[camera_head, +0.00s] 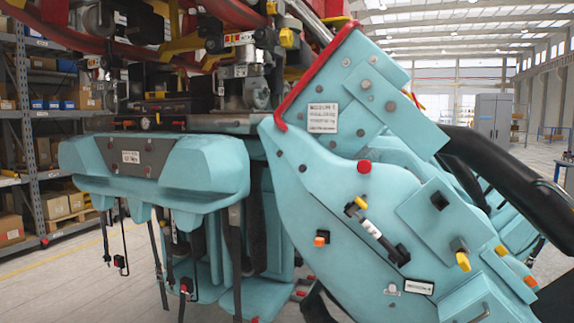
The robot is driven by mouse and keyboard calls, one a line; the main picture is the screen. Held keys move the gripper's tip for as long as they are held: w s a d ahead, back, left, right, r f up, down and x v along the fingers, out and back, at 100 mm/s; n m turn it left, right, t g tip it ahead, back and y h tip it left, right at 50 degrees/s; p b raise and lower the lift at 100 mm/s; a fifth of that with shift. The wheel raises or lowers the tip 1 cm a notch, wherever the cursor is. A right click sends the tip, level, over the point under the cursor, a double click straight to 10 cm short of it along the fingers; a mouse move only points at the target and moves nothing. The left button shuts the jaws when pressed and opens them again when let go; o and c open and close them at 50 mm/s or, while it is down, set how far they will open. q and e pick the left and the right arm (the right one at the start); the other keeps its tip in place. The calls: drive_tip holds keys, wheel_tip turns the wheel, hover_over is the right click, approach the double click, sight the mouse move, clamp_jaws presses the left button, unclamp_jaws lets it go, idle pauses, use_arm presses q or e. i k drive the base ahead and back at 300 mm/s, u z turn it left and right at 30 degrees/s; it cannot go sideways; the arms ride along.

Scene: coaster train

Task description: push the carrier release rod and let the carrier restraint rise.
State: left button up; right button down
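A large teal carrier side panel (335,215) fills the middle and right of the head view. A short rod (377,233) with a yellow knob at its upper end and a white band is mounted slanting on this panel. It may be the release rod, but I cannot read a label that names it. A yellow-tipped fitting (461,256) sits farther right. A thick black padded tube (500,170) curves out behind the panel at the right. It looks like a restraint, and its far end is cut off by the frame edge. Neither gripper shows.
A teal seat block (205,165) with hanging black straps is at left. Red track and machinery (235,70) hang above. A red round knob (364,167) sticks out from the panel. Loaded shelving (25,120) stands far left and a grey cabinet (492,115) far right.

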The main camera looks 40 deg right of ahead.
sight(364, 166)
drive_tip(key=z, duration=0.3)
drive_tip(key=i, duration=1.15)
drive_tip(key=z, duration=1.35)
drive_tip(key=i, duration=0.6)
drive_tip(key=z, duration=0.55)
